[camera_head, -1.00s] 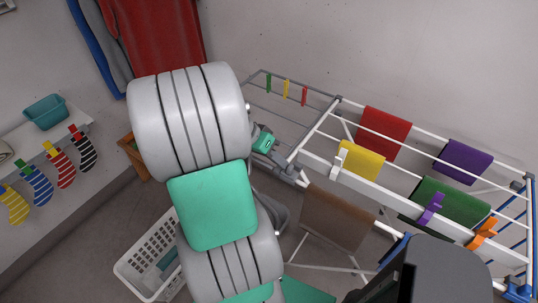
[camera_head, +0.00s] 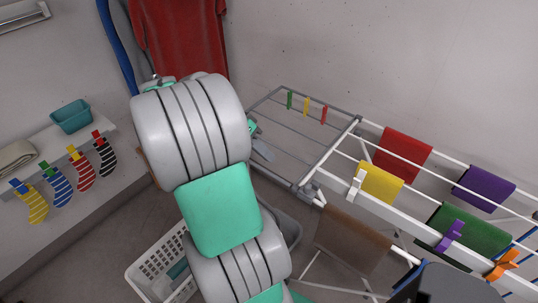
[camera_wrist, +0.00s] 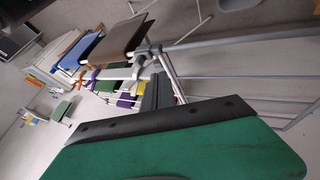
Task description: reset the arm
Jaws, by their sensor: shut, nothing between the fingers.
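My arm, grey with green panels, fills the left middle of the head view. My gripper (camera_head: 262,149) shows only in part there, behind the arm's right edge, by the near end of the drying rack (camera_head: 300,190). In the wrist view my gripper (camera_wrist: 157,92) is shut and empty, its dark fingers beyond a green and black wrist part. The rack stands past it with hanging cloths. No object is held.
The rack holds red (camera_head: 403,154), yellow (camera_head: 380,184), purple (camera_head: 484,188), green (camera_head: 474,228) and brown (camera_head: 350,238) cloths. A white basket (camera_head: 150,270) stands below the arm. A shelf with a teal bin (camera_head: 71,116) and striped socks (camera_head: 81,172) is at left.

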